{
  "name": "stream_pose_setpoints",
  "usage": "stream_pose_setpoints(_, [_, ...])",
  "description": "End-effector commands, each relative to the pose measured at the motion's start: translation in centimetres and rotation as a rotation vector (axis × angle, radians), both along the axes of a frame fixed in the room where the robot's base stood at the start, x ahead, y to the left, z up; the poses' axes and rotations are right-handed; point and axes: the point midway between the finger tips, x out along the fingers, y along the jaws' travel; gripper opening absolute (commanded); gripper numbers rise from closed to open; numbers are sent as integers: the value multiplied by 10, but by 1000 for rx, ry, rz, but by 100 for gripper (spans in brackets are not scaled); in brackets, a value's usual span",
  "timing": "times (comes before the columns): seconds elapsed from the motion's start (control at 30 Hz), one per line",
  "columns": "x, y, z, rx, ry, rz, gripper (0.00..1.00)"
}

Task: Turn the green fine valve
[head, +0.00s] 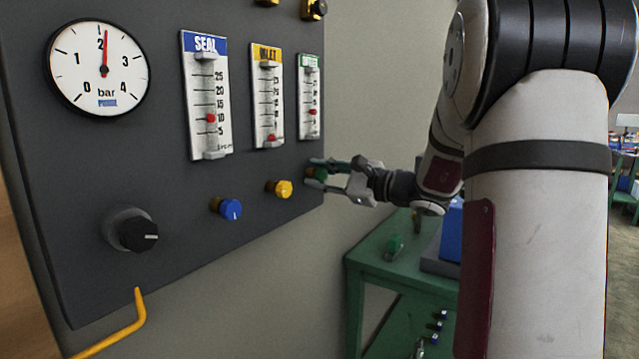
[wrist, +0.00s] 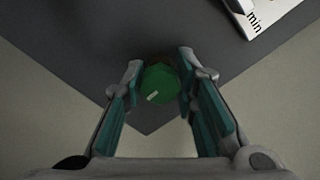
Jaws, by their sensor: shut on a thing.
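The green fine valve (head: 318,173) is a small knob at the lower right edge of the dark panel. In the head view the fingers partly cover the knob.
The dark panel (head: 120,185) also bears a yellow knob (head: 283,188), a blue knob (head: 230,208), a black knob (head: 135,232), three flow gauges and a round pressure gauge (head: 98,67). A green table (head: 375,262) with items stands below right. A yellow hose (head: 120,328) hangs lower left.

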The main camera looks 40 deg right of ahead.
Motion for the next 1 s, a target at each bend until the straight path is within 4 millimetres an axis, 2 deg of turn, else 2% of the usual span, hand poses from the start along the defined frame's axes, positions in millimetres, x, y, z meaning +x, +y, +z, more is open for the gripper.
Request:
stream_pose_setpoints(0.43, [0, 0, -1, -9, -1, 1, 0])
stream_pose_setpoints(0.47, [0, 0, -1, -9, -1, 1, 28])
stream_pose_setpoints(0.53, [0, 0, -1, -9, -1, 1, 44])
stream_pose_setpoints(0.57, [0, 0, -1, -9, -1, 1, 47])
stream_pose_setpoints(0.87, [-1, 0, 0, -9, -2, 0, 47])
stream_pose_setpoints(1.0, [-10, -5, 0, -9, -2, -3, 47])
